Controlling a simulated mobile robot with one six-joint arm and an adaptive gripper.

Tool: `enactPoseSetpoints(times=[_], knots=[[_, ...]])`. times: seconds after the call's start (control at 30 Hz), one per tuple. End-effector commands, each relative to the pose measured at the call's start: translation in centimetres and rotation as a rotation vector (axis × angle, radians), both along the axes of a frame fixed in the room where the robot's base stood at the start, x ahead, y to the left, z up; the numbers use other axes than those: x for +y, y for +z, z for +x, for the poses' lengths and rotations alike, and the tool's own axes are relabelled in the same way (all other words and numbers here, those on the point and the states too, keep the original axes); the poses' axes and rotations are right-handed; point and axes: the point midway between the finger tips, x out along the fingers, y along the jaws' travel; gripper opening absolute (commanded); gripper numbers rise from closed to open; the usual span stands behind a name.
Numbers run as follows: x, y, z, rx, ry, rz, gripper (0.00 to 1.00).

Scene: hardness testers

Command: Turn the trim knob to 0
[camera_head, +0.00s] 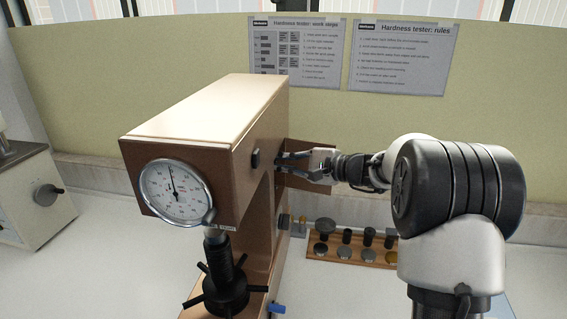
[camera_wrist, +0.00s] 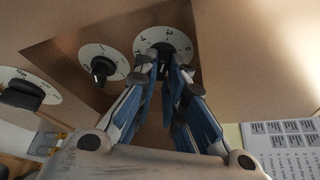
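A brown hardness tester (camera_head: 205,122) stands on the bench, with a round white gauge (camera_head: 174,191) on its front. The wrist view shows round white dials with dark knobs on the tester: one dial (camera_wrist: 180,42) at the top middle, one with a knob (camera_wrist: 103,70) left of it, and another knob (camera_wrist: 22,95) at the far left. No readable label shows which is the trim knob. My gripper (camera_wrist: 165,65) is at the top-middle dial, its fingertips on either side of the dark knob there. They partly hide the knob and its pointer; contact cannot be made out.
A wooden rack (camera_head: 345,254) with several dark and metal parts stands right of the tester. A dark handwheel (camera_head: 226,290) is under the gauge. Another machine (camera_head: 30,200) stands at the left. Two posters (camera_head: 403,57) hang on the wall behind.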

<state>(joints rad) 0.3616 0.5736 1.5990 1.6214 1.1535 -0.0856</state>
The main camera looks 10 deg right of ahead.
Motion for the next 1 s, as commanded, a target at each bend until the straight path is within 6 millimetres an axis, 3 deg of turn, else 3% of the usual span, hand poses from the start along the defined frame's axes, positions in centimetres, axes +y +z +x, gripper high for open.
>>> enactPoseSetpoints(times=[0.57, 1.0], knots=[[-0.02, 0.25, -0.01, 0.035, 0.000, 0.014, 0.00], [-0.08, 0.98, 0.10, 0.324, 0.001, 0.132, 0.00]])
